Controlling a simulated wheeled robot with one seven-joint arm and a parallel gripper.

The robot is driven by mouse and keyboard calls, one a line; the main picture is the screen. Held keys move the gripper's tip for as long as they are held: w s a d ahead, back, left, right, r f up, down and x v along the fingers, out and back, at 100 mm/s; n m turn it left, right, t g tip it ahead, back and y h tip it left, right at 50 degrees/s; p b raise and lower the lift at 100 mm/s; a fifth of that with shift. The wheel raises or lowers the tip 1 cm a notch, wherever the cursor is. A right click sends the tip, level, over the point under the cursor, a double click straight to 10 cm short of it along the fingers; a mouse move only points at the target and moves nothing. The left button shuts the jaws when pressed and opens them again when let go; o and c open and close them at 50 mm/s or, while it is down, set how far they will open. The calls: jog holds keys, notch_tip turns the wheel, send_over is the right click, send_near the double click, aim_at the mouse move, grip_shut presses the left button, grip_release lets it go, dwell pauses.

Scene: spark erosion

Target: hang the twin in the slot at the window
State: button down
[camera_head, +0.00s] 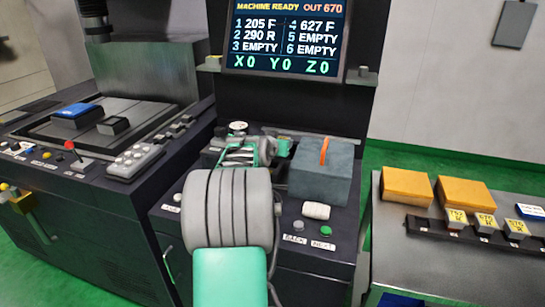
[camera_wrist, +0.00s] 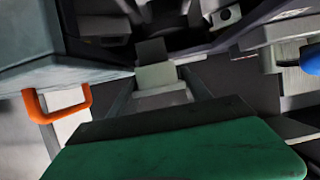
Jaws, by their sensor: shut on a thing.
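My gripper (camera_head: 245,153) is over the middle of the machine's ledge, left of a blue-grey box. In the wrist view my gripper (camera_wrist: 158,84) is shut on a pale block with a darker grey part beyond it (camera_wrist: 155,74), likely the twin. Its label does not show, and in the head view my arm and fingers mostly hide it. The window and its slot cannot be made out clearly; dark machine parts (camera_wrist: 185,22) lie beyond the held piece. The screen (camera_head: 286,38) reads OUT 670, with 3, 5 and 6 EMPTY.
The blue-grey box (camera_head: 320,172) with an orange handle (camera_head: 324,151) stands close right of my gripper; the handle shows at left in the wrist view (camera_wrist: 58,104). Buttons (camera_head: 326,231) line the ledge front. A side table holds yellow blocks (camera_head: 407,186) and a dark rack (camera_head: 455,231) with tagged pieces.

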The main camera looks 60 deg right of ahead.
jog(key=w+f, duration=0.1)
jog(key=w+d+f, duration=0.1)
jog(key=f, duration=0.1)
jog(key=w+d+f, duration=0.1)
jog(key=shift+w+f, duration=0.15)
jog(key=shift+f, duration=1.95)
jog(key=shift+c, duration=2.4)
grip_release()
